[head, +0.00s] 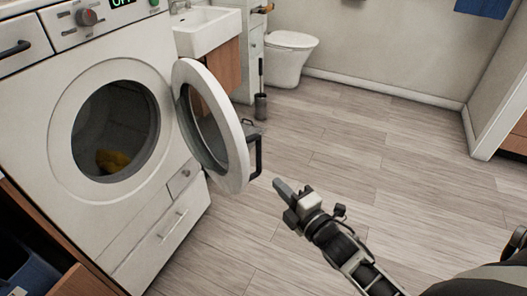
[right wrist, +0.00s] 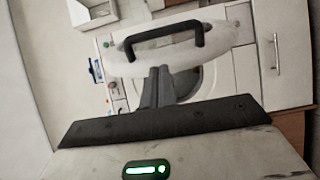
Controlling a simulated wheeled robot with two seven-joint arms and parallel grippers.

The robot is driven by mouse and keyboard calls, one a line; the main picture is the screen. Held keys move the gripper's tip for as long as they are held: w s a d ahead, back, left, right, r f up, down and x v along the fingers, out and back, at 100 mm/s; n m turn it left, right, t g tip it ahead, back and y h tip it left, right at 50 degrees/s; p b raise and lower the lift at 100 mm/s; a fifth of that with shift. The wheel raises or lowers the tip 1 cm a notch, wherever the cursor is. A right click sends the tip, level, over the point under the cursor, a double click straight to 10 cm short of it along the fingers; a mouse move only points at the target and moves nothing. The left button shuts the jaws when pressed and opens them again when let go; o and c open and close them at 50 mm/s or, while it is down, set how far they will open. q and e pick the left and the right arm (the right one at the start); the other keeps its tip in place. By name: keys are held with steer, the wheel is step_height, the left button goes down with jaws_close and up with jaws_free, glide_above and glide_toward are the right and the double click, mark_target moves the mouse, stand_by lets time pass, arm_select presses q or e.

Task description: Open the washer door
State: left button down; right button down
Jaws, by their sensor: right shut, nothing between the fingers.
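The white washer (head: 63,145) stands at the left of the head view. Its round door (head: 213,125) is swung open to the right, well away from the drum opening, and a yellow cloth (head: 112,161) lies inside the drum. The door's black handle (head: 254,152) sticks out at the door's free edge. My right gripper (head: 281,188) is shut and empty, a little right of and below the handle, apart from it. In the right wrist view the handle (right wrist: 164,37) shows ahead of the shut fingers (right wrist: 158,78). My left gripper is out of view.
A white sink (head: 205,30) and a toilet (head: 288,55) stand behind the door. A toilet brush holder (head: 260,106) is on the floor near it. A dark blue item (head: 25,272) is at the lower left. The wooden floor (head: 380,150) on the right is clear.

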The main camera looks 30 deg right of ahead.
mark_target(259, 164)
steer(key=w, duration=0.3)
steer(key=w+a, duration=0.1)
steer(key=w, duration=0.5)
steer(key=shift+w+a+f+b, duration=0.1)
steer(key=shift+w+a+b, duration=0.05)
steer(key=shift+w+b, duration=0.25)
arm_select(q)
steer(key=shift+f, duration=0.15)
